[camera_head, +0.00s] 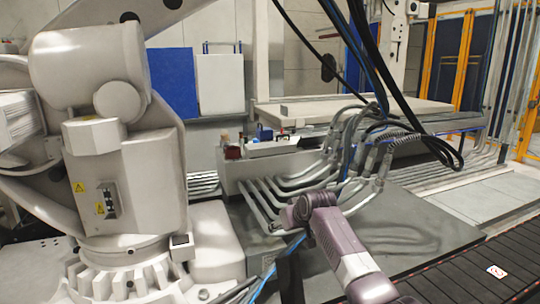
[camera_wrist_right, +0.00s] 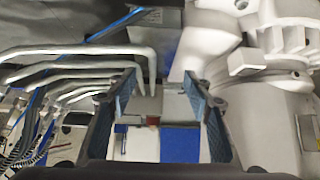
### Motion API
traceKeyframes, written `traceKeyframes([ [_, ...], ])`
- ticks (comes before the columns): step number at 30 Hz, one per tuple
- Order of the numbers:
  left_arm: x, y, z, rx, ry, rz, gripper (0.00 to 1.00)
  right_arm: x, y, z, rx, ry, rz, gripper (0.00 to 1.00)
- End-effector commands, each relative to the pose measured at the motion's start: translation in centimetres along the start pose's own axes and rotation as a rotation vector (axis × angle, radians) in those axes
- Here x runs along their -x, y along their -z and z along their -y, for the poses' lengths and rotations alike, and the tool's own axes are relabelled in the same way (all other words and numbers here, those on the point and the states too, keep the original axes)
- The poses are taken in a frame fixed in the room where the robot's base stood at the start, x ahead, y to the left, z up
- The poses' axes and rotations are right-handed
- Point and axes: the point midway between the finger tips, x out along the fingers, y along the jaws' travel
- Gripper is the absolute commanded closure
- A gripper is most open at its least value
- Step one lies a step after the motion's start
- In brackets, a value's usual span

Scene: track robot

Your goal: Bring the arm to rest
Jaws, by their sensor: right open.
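My right arm (camera_head: 345,245), mauve with a pale band, reaches in from the bottom right of the head view. Its far end stops in front of the bent grey pipes, and its gripper cannot be made out there. In the right wrist view my right gripper (camera_wrist_right: 160,76) shows two blue-padded fingers set wide apart. It is open, with nothing held between the fingers. Beyond the gap are a blue panel (camera_wrist_right: 180,145) and a small red item (camera_wrist_right: 153,120), both at a distance. My left gripper is not in view.
A large white industrial robot (camera_head: 105,150) fills the left. Bent grey pipes (camera_head: 275,195) and dark cables (camera_head: 400,90) stand ahead, by a long pale bench (camera_head: 340,111). A dark slatted track (camera_head: 455,275) runs at lower right. A grey floor plate (camera_head: 430,225) has free room.

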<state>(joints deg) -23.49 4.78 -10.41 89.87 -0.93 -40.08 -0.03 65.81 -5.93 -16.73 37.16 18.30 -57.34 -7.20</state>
Motion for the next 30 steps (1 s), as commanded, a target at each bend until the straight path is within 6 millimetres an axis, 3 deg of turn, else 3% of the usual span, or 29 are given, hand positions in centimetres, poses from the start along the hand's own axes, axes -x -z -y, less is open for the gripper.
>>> traceKeyframes([
  [1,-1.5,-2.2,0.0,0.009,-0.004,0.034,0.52,-0.8,-0.5,0.0,-0.001,0.001,0.001,0.54],
  [13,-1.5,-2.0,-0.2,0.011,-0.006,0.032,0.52,-2.0,-0.5,-0.2,-0.002,-0.001,0.003,0.54],
  [30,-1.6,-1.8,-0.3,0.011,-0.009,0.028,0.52,-1.7,-0.5,-0.2,-0.002,0.000,0.001,0.54],
])
